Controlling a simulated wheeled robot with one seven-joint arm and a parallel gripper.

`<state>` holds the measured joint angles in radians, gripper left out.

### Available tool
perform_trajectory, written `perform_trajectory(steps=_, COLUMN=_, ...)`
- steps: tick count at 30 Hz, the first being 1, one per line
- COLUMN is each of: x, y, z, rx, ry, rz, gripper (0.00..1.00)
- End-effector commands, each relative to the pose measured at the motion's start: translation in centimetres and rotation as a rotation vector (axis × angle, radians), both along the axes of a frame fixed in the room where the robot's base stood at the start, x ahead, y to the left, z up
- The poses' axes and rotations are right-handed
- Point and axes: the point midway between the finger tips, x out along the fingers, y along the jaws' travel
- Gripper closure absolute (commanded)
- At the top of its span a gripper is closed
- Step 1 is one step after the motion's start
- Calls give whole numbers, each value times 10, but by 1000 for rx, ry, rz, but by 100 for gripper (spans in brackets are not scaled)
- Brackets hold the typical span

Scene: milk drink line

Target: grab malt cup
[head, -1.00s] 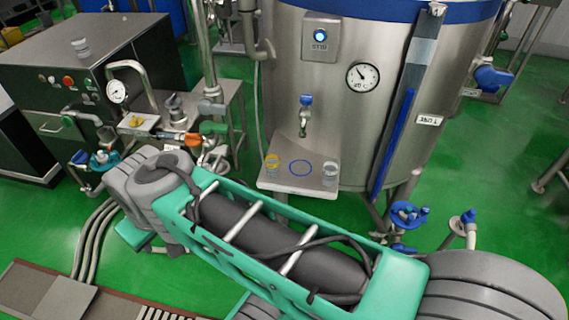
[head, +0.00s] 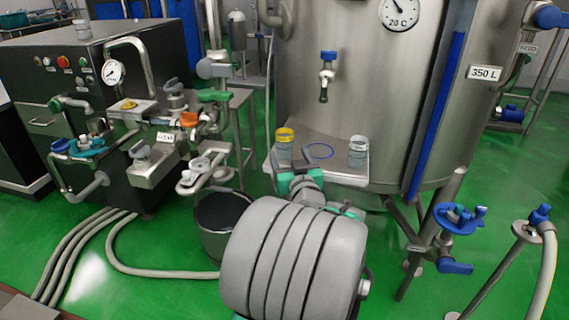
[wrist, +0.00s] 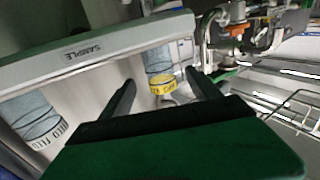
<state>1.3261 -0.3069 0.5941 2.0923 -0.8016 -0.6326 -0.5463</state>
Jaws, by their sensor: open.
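A clear cup with a yellow band (head: 285,139) stands at the left end of the small steel shelf (head: 335,179) on the tank. I cannot read the band's lettering clearly. In the wrist view this yellow-banded cup (wrist: 158,58) appears between and beyond the fingertips. My gripper (wrist: 160,79) is open and empty, with its fingers pointing toward the cup. A second clear cup with a pale band (head: 358,147) stands at the shelf's right end.
The wrist view shows the shelf's SAMPLE edge (wrist: 90,50). Valves and pipes (head: 160,150) stand at left. Another small cup (head: 82,27) is on the dark machine.

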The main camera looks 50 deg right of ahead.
Motion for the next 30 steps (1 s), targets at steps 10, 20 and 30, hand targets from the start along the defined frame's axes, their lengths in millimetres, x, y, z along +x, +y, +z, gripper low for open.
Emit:
perform_trajectory(steps=10, x=43, y=-37, z=4, rx=1, ry=2, rz=6, gripper=28)
perform_trajectory(steps=20, x=53, y=-46, z=5, rx=1, ry=2, rz=3, gripper=29)
perform_trajectory(steps=30, x=53, y=-46, z=5, rx=2, ry=2, rz=3, gripper=57)
